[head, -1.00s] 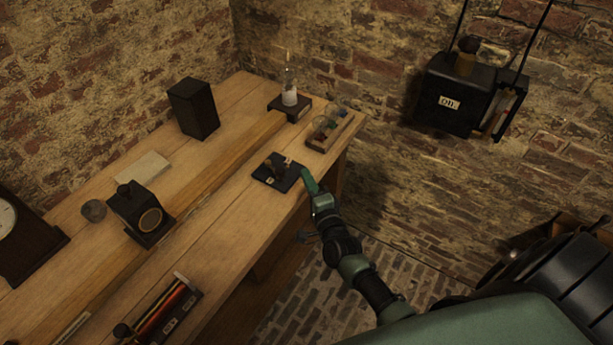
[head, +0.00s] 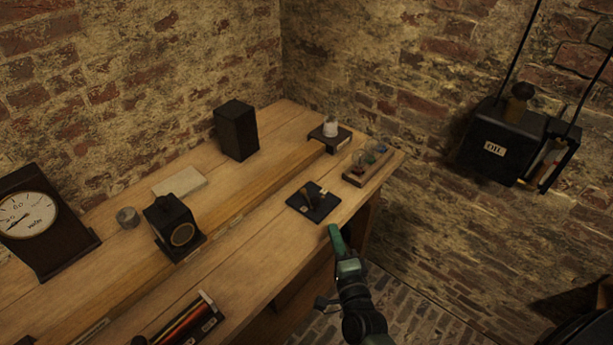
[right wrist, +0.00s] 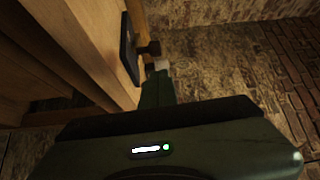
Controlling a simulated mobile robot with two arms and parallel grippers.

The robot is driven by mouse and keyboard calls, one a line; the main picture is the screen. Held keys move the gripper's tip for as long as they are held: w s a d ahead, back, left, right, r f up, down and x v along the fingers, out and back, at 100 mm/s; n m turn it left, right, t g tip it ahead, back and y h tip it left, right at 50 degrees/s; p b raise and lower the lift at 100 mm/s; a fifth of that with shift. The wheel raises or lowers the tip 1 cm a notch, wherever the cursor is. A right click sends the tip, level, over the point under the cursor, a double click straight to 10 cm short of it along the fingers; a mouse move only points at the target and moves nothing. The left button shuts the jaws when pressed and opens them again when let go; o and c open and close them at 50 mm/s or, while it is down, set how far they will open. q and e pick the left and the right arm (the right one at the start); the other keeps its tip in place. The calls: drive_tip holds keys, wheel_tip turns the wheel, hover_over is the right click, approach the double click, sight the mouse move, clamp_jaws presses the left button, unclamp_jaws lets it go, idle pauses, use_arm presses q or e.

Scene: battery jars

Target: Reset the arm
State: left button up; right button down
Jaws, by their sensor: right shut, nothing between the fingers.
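My right gripper (head: 334,232) shows in the head view at the front edge of the wooden bench (head: 262,232), its green fingers shut with nothing between them. In the right wrist view the gripper (right wrist: 158,80) points toward the bench's edge. A black base plate (head: 322,208) with a small upright fitting lies on the bench just beyond the fingertips in the head view. The same plate (right wrist: 129,50) shows edge-on in the right wrist view, close to the fingers; I cannot tell whether they touch. My left gripper is not in view.
A wooden rack (head: 354,179) with glass jars and a small dark stand (head: 329,143) are at the bench's far right end. A black box (head: 236,131), a round-faced instrument (head: 173,228) and a dial gauge (head: 37,222) stand farther back. An oil box (head: 503,140) hangs on the brick wall.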

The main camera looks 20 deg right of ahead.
drive_tip(key=s+a+f+n+g+y, duration=0.2)
drive_tip(key=s+a+n+g+y, duration=0.5)
drive_tip(key=n, duration=0.5)
drive_tip(key=s+d+n+g+h, duration=0.2)
drive_tip(key=s+n+g, duration=0.25)
drive_tip(key=s, duration=0.45)
drive_tip(key=s+d+n+g+h, duration=0.25)
drive_tip(key=s+n, duration=0.25)
drive_tip(key=s, duration=0.4)
wheel_tip(320, 180, down, 24)
drive_tip(key=g, duration=0.2)
drive_tip(key=s+d+f+g, duration=0.1)
drive_tip(key=s+d+f, duration=0.1)
drive_tip(key=s+f, duration=1.6)
